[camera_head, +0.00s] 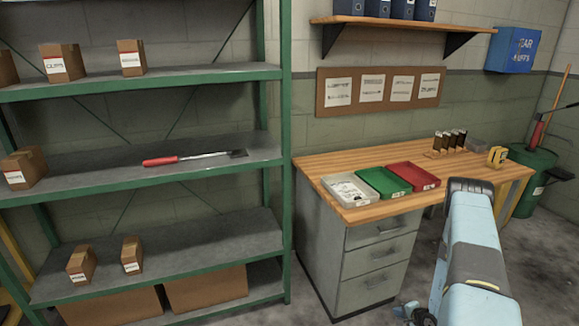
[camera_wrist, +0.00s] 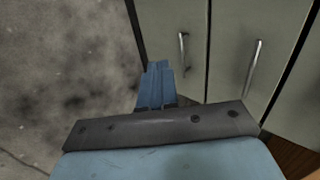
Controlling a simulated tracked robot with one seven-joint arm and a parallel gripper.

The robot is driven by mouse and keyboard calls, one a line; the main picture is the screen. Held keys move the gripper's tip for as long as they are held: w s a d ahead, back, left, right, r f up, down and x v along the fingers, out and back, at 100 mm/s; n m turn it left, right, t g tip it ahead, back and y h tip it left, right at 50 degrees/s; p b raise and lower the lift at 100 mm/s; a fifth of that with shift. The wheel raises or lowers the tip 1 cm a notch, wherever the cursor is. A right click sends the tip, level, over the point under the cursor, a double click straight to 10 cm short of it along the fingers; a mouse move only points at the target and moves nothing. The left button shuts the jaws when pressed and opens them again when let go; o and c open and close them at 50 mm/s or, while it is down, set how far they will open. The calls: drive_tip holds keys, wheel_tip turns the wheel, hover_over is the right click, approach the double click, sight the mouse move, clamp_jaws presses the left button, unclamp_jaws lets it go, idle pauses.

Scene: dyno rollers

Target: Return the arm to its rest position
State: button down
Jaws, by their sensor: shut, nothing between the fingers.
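My arm (camera_head: 470,255), pale blue and grey, rises at the lower right of the head view, in front of the workbench. In the wrist view my gripper (camera_wrist: 158,66) shows as blue fingers close together, with nothing between them. It points past a grey drawer front (camera_wrist: 225,50) with metal handles, over bare concrete floor. Part of the arm's lower end shows at the bottom edge of the head view, too cropped to make out the fingertips there.
The wooden workbench (camera_head: 330,168) holds a grey tray (camera_head: 350,190), a green tray (camera_head: 384,182) and a red tray (camera_head: 413,176). Its grey drawer unit (camera_head: 380,255) is close to my arm. A green shelf rack (camera_head: 287,150) stands left. A green bin (camera_head: 535,180) stands at right.

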drive_tip(key=w+a+r+n+y, duration=0.25)
drive_tip(key=w+r, duration=0.35)
drive_tip(key=r, duration=0.7)
drive_tip(key=a+r+n+g+y, duration=0.15)
drive_tip(key=a+r, duration=0.35)
drive_tip(key=r, duration=0.6)
drive_tip(key=a+r+n+g+y, duration=0.15)
drive_tip(key=a+r, duration=0.35)
drive_tip(key=r, duration=0.5)
drive_tip(key=a+r+n+g+y, duration=0.1)
drive_tip(key=a+r+n, duration=0.25)
drive_tip(key=r, duration=0.75)
drive_tip(key=s+a+r+n+g+h, duration=0.15)
drive_tip(key=s+a+r, duration=0.25)
drive_tip(key=s+r, duration=0.45)
drive_tip(key=s+a+r+n+g+h, duration=0.1)
drive_tip(key=s+a+r+n+h, duration=0.15)
drive_tip(key=s+r, duration=0.55)
drive_tip(key=s+d+r+t+h, duration=0.1)
drive_tip(key=s+r+h, duration=0.2)
drive_tip(key=s, duration=0.6)
drive_tip(key=s+d+r+t+h, duration=0.1)
drive_tip(key=s+r+t+h, duration=0.1)
drive_tip(key=s+r, duration=0.6)
drive_tip(key=shift+s+d+n+h, duration=0.4)
drive_tip(key=shift+s+h, duration=0.05)
drive_tip(key=shift+s, duration=0.05)
